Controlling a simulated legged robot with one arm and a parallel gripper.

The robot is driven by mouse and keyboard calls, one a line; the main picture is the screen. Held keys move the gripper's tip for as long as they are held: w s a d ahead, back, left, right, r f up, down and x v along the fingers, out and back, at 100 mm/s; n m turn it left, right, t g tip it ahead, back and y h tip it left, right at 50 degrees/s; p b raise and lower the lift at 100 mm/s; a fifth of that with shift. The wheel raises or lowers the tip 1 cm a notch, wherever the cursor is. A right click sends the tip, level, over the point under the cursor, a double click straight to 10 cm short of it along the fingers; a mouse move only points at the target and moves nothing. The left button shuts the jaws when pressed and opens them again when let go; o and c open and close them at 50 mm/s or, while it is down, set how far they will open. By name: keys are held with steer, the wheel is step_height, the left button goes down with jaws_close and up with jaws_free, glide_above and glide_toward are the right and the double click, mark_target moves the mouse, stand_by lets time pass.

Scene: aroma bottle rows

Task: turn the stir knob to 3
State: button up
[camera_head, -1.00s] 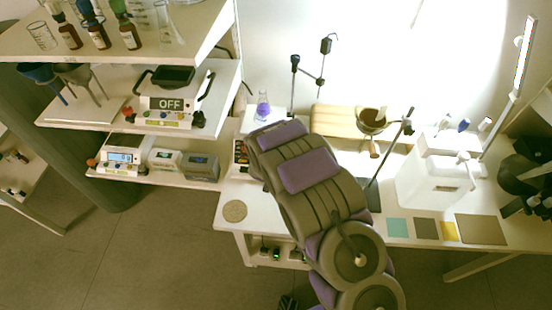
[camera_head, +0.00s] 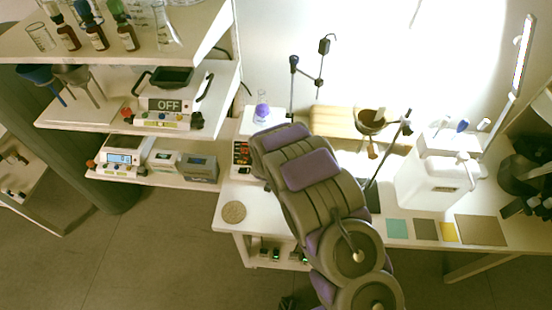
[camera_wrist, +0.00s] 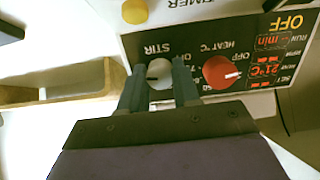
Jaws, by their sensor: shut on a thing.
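The stir knob (camera_wrist: 160,74) is a pale grey round knob on a black control panel, beneath the word STIR, which appears upside down in the wrist view. My gripper (camera_wrist: 159,70) has one dark finger on each side of the knob and is shut on it. The fingers cover the scale around it, so I cannot read its setting. In the head view, the hotplate stirrer's panel (camera_head: 241,156) shows partly at the left of my arm. My gripper's fingers are hidden there behind the arm.
Beside the stir knob is a red heat knob (camera_wrist: 221,72); a red display (camera_wrist: 272,66) glows 21°C. A yellow timer knob (camera_wrist: 135,11) sits near the top. A flask with purple liquid (camera_head: 262,108) stands on the stirrer's plate.

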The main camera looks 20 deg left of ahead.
steer(key=shift+c, duration=1.2)
steer(key=shift+r, duration=0.1)
steer(key=shift+r+n+p, duration=0.1)
steer(key=shift+n+p, duration=0.2)
steer(key=shift+p, duration=0.6)
steer(key=shift+r+n+p, duration=0.15)
steer(key=shift+n+p, duration=0.25)
steer(key=shift+p, duration=0.7)
steer(key=n+p, duration=0.1)
steer(key=p, duration=0.1)
steer(key=shift+n+p, duration=0.3)
steer(key=shift+a+n+p, duration=0.15)
steer(key=shift+n+p, duration=1.05)
steer(key=n, duration=0.1)
steer(key=n+p, duration=0.1)
steer(key=n, duration=0.1)
steer(key=n+p, duration=0.1)
steer(key=n, duration=0.1)
steer(key=shift+s+f+t+h, duration=0.1)
steer(key=shift+f+t+h, duration=0.15)
steer(key=shift+t+h, duration=0.05)
steer(key=shift+n+p, duration=0.4)
steer(key=shift+n, duration=2)
steer(key=shift+t, duration=0.3)
